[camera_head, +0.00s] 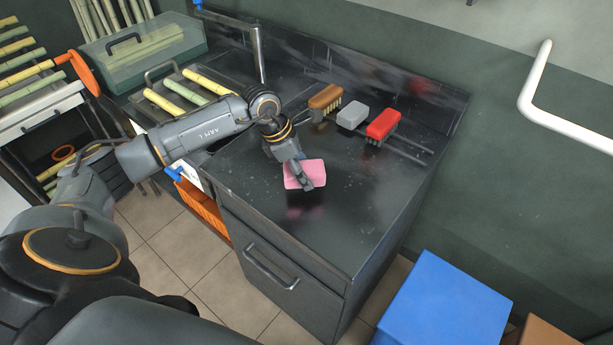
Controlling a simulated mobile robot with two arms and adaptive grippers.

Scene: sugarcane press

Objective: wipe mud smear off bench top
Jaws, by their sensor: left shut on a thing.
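My left gripper (300,178) is shut on a pink sponge (314,171) over the front part of the dark bench top (345,215). The sponge is at or just above the surface; I cannot tell if it touches. A pinkish reflection shows on the bench just in front of it. I cannot make out a clear mud smear; small pale specks show on the bench top, and the gripper and sponge hide part of it. My right gripper is not in view.
Behind the sponge lie a brown brush (325,97), a grey block (351,115) and a red brush (383,123). A tray of cane pieces (190,88) and a tap (259,50) are further left. A blue box (445,305) stands at the lower right.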

